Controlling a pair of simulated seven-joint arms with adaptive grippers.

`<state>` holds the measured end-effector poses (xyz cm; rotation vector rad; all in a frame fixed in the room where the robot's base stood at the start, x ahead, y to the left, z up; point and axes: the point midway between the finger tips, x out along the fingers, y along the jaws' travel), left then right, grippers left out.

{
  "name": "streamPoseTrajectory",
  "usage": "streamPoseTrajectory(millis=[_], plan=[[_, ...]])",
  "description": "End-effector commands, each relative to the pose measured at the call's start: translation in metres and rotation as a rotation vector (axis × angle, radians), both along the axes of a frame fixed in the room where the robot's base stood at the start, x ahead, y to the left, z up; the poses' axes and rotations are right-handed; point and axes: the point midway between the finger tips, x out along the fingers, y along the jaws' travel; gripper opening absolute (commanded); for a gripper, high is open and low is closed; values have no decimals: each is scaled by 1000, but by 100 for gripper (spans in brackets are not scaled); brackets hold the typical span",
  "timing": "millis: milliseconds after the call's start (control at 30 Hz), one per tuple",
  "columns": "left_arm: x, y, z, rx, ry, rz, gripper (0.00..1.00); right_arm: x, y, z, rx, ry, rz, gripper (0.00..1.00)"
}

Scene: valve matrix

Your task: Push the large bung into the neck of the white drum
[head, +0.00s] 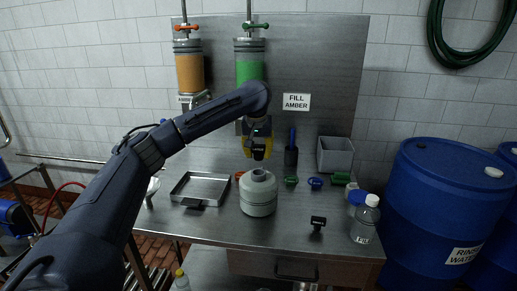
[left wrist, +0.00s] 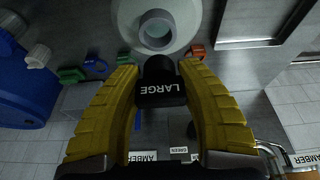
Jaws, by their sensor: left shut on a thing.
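The white drum (head: 259,196) stands on the steel bench, with its round open neck (head: 259,175) facing up. In the left wrist view the neck (left wrist: 158,30) shows as a grey ring with a hollow middle. My left gripper (head: 257,146) has its yellow fingers shut on the large bung (head: 259,154), a black piece marked LARGE in the left wrist view (left wrist: 161,93). The bung is above the drum, apart from the neck. Its exact sideways offset from the neck is hard to tell. My right gripper is not in view.
A steel tray (head: 201,189) lies left of the drum. Small green (head: 291,181) and blue (head: 315,183) pieces, a grey bin (head: 336,154) and a clear bottle (head: 365,220) are to the right. A black item (head: 318,222) lies near the front. Filling cylinders stand behind.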

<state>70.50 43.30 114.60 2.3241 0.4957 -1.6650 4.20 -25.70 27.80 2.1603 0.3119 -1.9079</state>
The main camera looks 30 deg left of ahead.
Motion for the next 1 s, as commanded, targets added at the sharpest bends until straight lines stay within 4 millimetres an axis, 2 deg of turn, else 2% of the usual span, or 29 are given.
streamPoseTrajectory(millis=[200,500,1000], plan=[[0,0,-18,0,0,-1,18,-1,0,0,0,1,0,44],[0,0,-35,0,-1,0,18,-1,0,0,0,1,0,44],[0,0,-41,0,-1,0,18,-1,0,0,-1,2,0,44]])
